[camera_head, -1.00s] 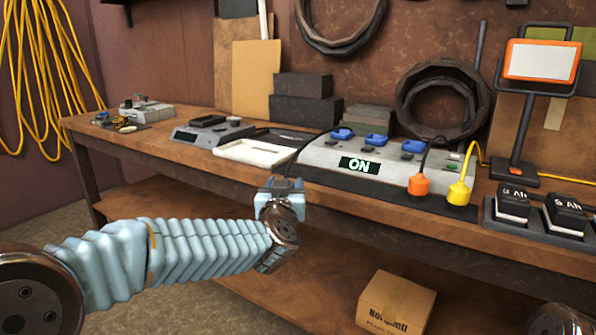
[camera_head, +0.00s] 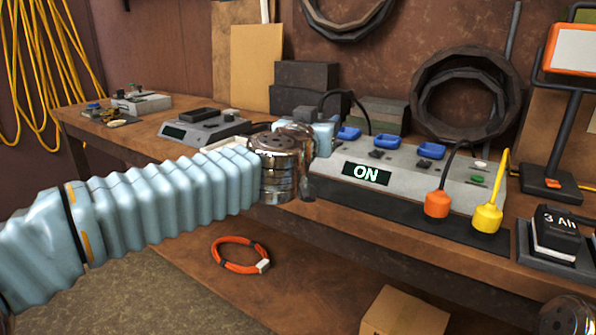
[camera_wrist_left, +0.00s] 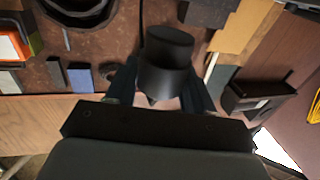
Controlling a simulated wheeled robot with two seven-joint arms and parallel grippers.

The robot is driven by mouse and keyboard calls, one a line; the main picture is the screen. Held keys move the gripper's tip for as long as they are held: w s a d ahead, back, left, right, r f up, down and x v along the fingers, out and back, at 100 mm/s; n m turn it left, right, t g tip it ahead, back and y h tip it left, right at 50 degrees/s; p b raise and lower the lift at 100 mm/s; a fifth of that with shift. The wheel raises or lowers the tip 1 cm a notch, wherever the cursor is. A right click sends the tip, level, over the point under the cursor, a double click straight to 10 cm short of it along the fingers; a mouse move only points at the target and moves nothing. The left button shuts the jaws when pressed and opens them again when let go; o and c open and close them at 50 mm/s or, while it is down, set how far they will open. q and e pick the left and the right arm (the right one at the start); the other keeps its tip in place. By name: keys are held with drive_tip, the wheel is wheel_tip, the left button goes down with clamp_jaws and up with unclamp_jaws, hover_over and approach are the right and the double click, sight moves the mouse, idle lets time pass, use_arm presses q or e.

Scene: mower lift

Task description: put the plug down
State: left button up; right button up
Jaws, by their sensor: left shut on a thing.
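My left gripper (camera_head: 318,134) is at the left end of the grey power box, over the bench near the white tray. It is shut on a black plug, which shows in the left wrist view (camera_wrist_left: 165,62) as a dark cylinder between the fingers (camera_wrist_left: 160,88). A black cord (camera_head: 347,93) arches from the gripper area to behind the box. My own wrist hides most of the plug in the head view. The power box (camera_head: 405,178) has blue sockets on top and a lit "ON" display (camera_head: 366,174).
An orange plug (camera_head: 437,204) and a yellow plug (camera_head: 487,218) hang at the box front. A white tray (camera_head: 229,142) is partly hidden by my arm. A grey device (camera_head: 205,131) sits left. An orange loop (camera_head: 240,255) lies on the lower shelf.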

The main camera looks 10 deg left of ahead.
use_arm(q)
drive_tip(key=shift+w, duration=0.3)
use_arm(e)
drive_tip(key=shift+w, duration=0.35)
use_arm(q)
drive_tip(key=w+a+f, duration=0.2)
drive_tip(key=w, duration=0.1)
drive_tip(key=w+a+f, duration=0.5)
drive_tip(key=w+f, duration=0.1)
drive_tip(key=shift+w+a+b, duration=0.15)
drive_tip(key=shift+w+b, duration=0.2)
drive_tip(key=shift+w+a+f, duration=0.2)
drive_tip(key=shift+w+f, duration=0.1)
drive_tip(key=shift+f, duration=0.1)
drive_tip(key=f, duration=0.1)
drive_tip(key=f+b, duration=0.1)
drive_tip(key=w+f, duration=0.1)
drive_tip(key=shift+a+f, duration=0.2)
drive_tip(key=shift+a, duration=0.15)
drive_tip(key=shift+f, duration=0.2)
use_arm(e)
wheel_tip(320, 180, down, 2)
drive_tip(key=shift+f, duration=0.1)
drive_tip(key=shift+d, duration=0.1)
